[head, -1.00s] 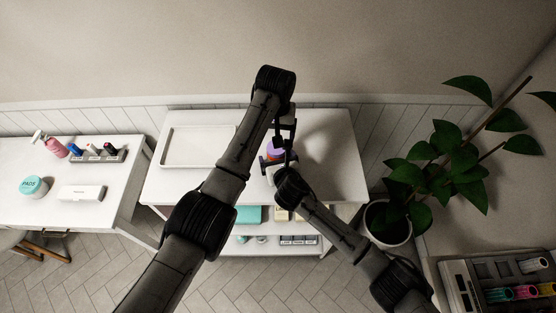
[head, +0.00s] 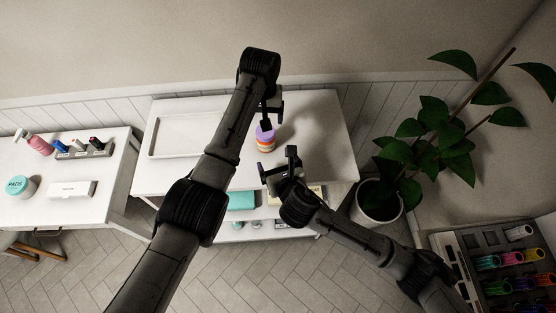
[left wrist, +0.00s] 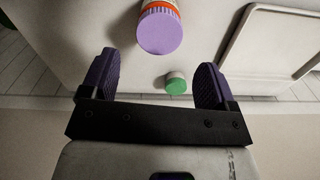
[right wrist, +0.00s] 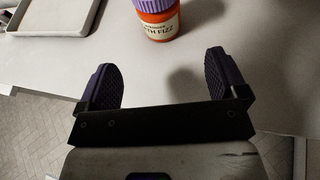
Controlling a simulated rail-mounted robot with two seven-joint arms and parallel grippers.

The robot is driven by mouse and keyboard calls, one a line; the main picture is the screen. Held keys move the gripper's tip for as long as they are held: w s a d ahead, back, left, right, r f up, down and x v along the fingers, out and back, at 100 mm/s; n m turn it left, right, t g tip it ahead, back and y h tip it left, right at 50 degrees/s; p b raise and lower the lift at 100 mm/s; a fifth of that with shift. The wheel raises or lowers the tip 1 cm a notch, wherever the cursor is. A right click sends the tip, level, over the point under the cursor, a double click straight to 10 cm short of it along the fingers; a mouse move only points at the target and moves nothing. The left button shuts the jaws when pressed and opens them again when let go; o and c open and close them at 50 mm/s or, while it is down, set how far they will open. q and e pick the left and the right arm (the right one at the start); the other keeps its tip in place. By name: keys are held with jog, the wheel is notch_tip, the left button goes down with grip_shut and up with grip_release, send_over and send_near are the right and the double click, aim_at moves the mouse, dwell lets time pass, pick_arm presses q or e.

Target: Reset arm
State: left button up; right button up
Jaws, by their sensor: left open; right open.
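A stacked jar (head: 265,139) with a purple lid and orange bands stands upright on the white table. Its lid also shows in the left wrist view (left wrist: 160,32), and its label shows in the right wrist view (right wrist: 158,24). My left gripper (head: 271,107) is open and empty at the far side of the jar; its spread fingers show in its wrist view (left wrist: 155,75). My right gripper (head: 277,168) is open and empty on the near side, apart from the jar. A small green-topped container (left wrist: 175,83) shows only in the left wrist view.
A white tray (head: 153,150) lies on the table's left part. A side table (head: 115,160) with bottles, pads and a box stands left. A potted plant (head: 378,203) and a case of coloured rolls (head: 447,240) are at right. The table's right part is clear.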

jog(key=shift+s+d+r, duration=0.1)
jog(key=shift+s, duration=0.15)
